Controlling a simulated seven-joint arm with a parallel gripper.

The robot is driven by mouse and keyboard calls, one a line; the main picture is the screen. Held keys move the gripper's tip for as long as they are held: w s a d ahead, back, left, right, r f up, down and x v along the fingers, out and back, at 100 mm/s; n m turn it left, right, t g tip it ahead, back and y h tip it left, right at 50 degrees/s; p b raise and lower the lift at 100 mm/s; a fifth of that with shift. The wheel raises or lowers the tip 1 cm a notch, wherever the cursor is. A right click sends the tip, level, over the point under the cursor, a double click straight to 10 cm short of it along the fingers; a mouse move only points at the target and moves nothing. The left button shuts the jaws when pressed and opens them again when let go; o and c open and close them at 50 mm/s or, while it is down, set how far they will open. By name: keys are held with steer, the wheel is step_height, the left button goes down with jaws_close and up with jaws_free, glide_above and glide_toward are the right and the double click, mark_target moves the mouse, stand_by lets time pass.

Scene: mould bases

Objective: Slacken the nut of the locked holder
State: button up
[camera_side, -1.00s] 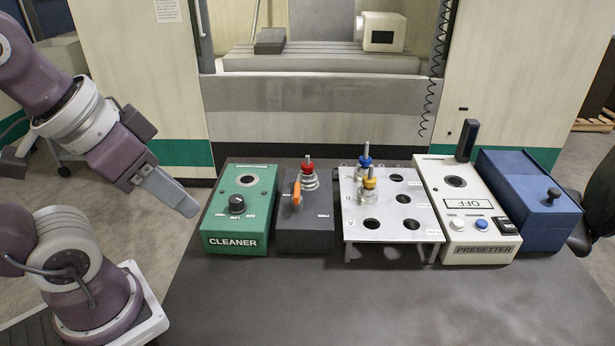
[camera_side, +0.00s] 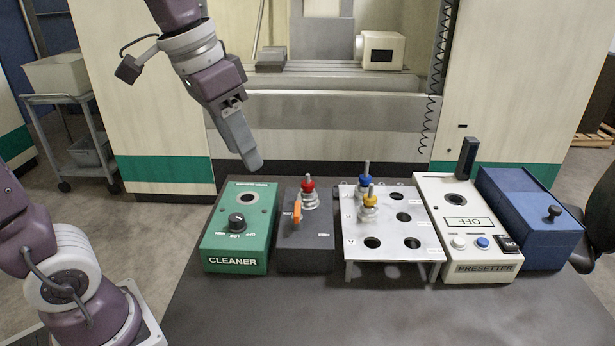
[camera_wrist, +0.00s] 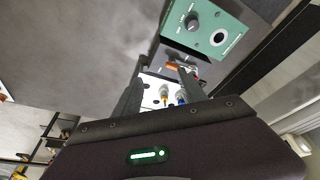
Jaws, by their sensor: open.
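A holder with a red collar (camera_side: 308,186) stands upright in a dark grey block (camera_side: 305,245) that has an orange lever (camera_side: 297,212) on it. I take this as the locked holder; its nut is too small to make out. My gripper (camera_side: 252,163) is open and empty, in the air above and behind the green box, left of the red holder. In the wrist view, the fingers of my gripper (camera_wrist: 158,78) point toward the blocks. The orange lever (camera_wrist: 173,66) shows between them, and the red holder is partly hidden by a finger.
A green CLEANER box (camera_side: 235,262) with a black knob stands left of the block. A white rack (camera_side: 390,253) to the right carries a yellow holder (camera_side: 369,204) and a blue holder (camera_side: 366,181). Beyond are the PRESETTER (camera_side: 480,268) and a blue box (camera_side: 530,232). The table front is clear.

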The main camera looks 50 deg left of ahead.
steer(key=w+a+f+m+g, duration=0.1)
steer(key=w+a, duration=0.1)
steer(key=w, duration=0.5)
steer(key=m+g, duration=0.3)
glide_above(308, 175)
steer(key=shift+y, duration=0.3)
step_height(308, 175, down, 8)
steer(key=shift+a+r, duration=0.1)
step_height(308, 175, down, 8)
steer(key=shift+w+r, duration=0.1)
steer(key=shift+r, duration=0.15)
steer(key=shift+c, duration=0.2)
jaws_close()
